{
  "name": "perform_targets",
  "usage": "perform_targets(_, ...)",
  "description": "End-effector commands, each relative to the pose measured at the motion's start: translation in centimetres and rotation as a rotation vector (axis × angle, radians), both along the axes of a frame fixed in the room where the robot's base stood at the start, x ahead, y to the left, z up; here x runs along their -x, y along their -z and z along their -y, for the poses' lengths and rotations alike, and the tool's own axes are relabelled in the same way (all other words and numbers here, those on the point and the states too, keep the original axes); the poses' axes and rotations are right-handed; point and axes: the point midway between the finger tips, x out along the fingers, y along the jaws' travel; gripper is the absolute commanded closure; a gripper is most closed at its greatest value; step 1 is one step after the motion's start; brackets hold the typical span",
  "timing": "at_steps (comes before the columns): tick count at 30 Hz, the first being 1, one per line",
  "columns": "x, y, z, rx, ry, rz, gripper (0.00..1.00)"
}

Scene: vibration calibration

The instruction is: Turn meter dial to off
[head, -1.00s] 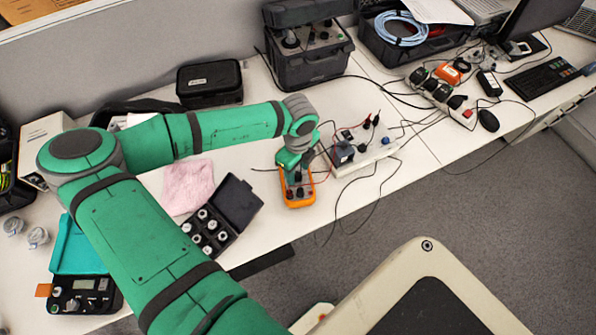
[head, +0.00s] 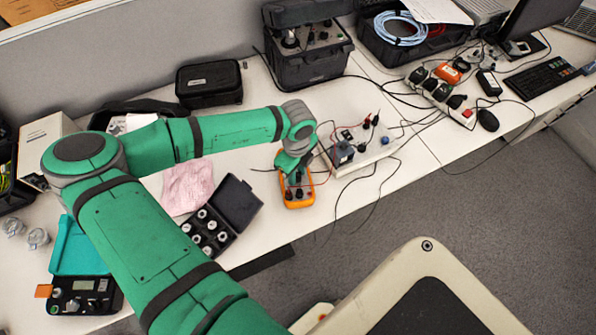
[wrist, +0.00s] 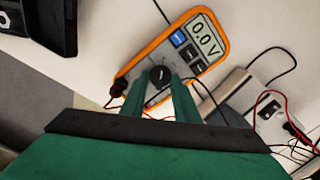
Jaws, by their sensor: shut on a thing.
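The orange multimeter (head: 298,203) lies on the white bench, below the end of my arm in the head view. The gripper (head: 294,172) is shut on the dial. Probe plugs are in the meter's lower end, one red plug (wrist: 119,87) showing left of the fingers. The dial's markings are too small to read, and the fingers hide part of the meter face.
A white box with leads (head: 362,148) stands right of the meter. An open black case with weights (head: 236,203) and a pink cloth (head: 188,188) lie to the left. Thin cables cross the bench around the meter. The bench's front edge is close below it.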

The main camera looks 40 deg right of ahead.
Motion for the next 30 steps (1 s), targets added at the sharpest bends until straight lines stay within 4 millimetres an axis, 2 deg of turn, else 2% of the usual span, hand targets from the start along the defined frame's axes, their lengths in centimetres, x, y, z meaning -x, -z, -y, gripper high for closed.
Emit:
perform_targets(11, 0.25, -0.04, 0.52, 0.003, -0.152, -0.002, 0.95)
perform_targets(30, 0.1, -0.08, 0.34, 0.002, -0.155, 0.001, 0.95)
